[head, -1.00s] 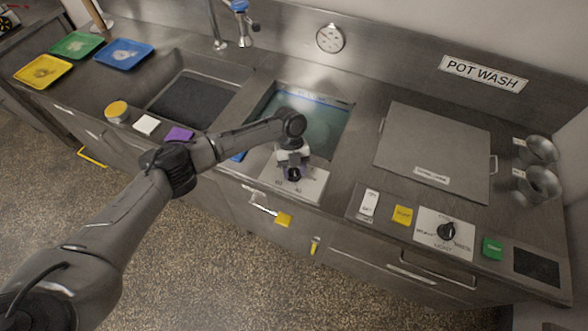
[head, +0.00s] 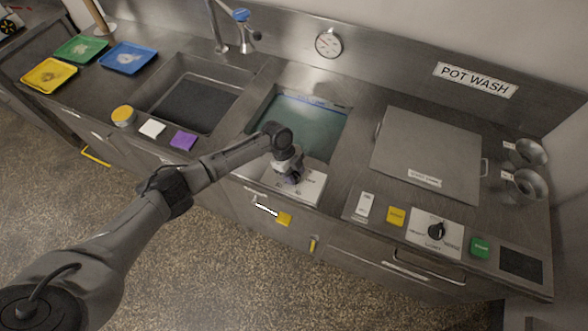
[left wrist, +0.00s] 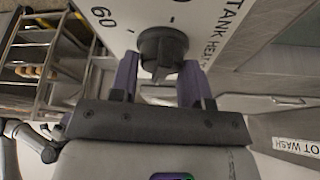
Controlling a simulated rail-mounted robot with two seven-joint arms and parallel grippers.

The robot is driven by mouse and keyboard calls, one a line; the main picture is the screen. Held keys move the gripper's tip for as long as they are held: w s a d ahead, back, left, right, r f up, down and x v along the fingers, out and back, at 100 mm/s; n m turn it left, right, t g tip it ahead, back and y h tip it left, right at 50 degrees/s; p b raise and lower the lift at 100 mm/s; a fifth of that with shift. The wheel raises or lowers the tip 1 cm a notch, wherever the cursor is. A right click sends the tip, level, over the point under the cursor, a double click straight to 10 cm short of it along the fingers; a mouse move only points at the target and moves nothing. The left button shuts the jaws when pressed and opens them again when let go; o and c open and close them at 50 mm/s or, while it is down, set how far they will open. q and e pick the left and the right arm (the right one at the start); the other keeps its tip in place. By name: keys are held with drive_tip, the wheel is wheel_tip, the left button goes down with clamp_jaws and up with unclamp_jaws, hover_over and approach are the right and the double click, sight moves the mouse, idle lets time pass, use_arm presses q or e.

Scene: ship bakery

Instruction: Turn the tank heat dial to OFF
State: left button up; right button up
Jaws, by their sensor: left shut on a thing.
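The tank heat dial (left wrist: 163,48) is a dark round knob on a white plate marked "TANK HEAT" and "60" in the left wrist view. The plate (head: 314,189) sits on the counter's front, below the water-filled tank, in the head view; there the gripper covers the dial. My left gripper (head: 290,179) is over the plate, tilted. In the left wrist view its purple fingers (left wrist: 161,68) stand on either side of the dial, shut on it. The dial's pointer and its OFF mark cannot be made out. My right gripper is not in view.
The water-filled tank (head: 305,125) lies right behind the plate. An empty sink (head: 190,102) is to the left, a lidded panel (head: 425,155) to the right. A second dark dial (head: 436,230) sits among switches at right.

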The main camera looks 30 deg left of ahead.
use_arm(q)
drive_tip(key=n+p, duration=0.1)
drive_tip(key=n+t, duration=0.1)
drive_tip(key=shift+r+n+p, duration=0.2)
drive_tip(key=shift+n+p, duration=0.1)
drive_tip(key=shift+p, duration=0.1)
drive_tip(key=shift+f+n+t+p, duration=0.1)
drive_tip(key=shift+n+t+p, duration=0.5)
drive_tip(key=shift+n+p, duration=0.6)
drive_tip(key=shift+n, duration=0.4)
drive_tip(key=o, duration=0.9)
drive_tip(key=shift+f+y, duration=0.1)
drive_tip(key=shift+y, duration=0.2)
